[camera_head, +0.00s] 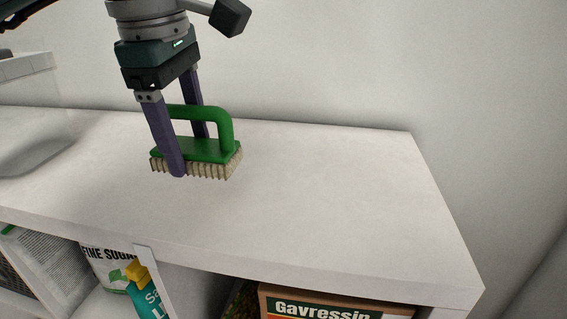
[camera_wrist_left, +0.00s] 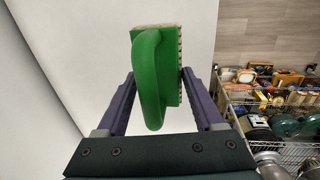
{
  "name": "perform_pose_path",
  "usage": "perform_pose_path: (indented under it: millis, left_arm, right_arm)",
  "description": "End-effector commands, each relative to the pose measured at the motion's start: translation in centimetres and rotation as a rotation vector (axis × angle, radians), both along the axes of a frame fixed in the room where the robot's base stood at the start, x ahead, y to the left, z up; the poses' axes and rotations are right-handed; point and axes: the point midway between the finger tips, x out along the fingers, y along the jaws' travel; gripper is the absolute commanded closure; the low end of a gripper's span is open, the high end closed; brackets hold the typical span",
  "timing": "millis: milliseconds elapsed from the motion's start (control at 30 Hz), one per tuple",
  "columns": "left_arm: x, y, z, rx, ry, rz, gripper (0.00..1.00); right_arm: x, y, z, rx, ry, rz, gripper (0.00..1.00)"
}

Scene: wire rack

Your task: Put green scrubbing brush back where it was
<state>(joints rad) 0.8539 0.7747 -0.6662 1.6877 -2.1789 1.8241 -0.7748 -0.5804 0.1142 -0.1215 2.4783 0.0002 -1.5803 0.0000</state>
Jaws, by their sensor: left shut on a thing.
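The green scrubbing brush (camera_head: 208,151) has a loop handle on top and pale bristles below. My left gripper (camera_head: 189,155) is shut on it, with one purple finger on each side. In the head view the brush is upright, bristles down, over the white shelf top (camera_head: 330,200); I cannot tell whether the bristles touch it. In the left wrist view the brush (camera_wrist_left: 148,75) sits between the two fingers of my left gripper (camera_wrist_left: 155,90). My right gripper is not in view.
The shelf top is clear to the right of the brush. A clear container (camera_head: 30,110) stands at the left. Below are a sugar package (camera_head: 105,262), a yellow-capped bottle (camera_head: 147,290) and a Gavressin box (camera_head: 330,305). The left wrist view shows a stocked wire rack (camera_wrist_left: 275,100).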

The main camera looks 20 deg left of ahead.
Motion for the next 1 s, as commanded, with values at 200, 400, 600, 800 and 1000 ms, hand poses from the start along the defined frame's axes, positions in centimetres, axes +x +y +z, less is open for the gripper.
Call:
perform_pose_path:
  millis: [200, 400, 600, 800, 1000]
  left_arm:
    - [0.1, -0.5, -2.0, -0.001, 0.0, -0.002, 0.91]
    - [0.0, -1.2, -5.3, -0.001, 0.003, -0.007, 0.91]
    - [0.1, -1.5, -5.6, 0.001, -0.001, -0.008, 0.91]
    - [0.1, -1.4, -5.9, 0.001, -0.001, -0.008, 0.91]
    - [0.1, -1.5, -5.9, 0.001, -0.001, -0.008, 0.15]
  right_arm:
    - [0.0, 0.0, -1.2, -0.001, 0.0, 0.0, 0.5]
    - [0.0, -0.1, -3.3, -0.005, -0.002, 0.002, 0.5]
    - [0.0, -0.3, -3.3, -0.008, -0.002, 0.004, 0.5]
    - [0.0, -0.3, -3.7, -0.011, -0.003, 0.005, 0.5]
    - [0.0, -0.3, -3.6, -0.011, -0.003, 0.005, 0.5]
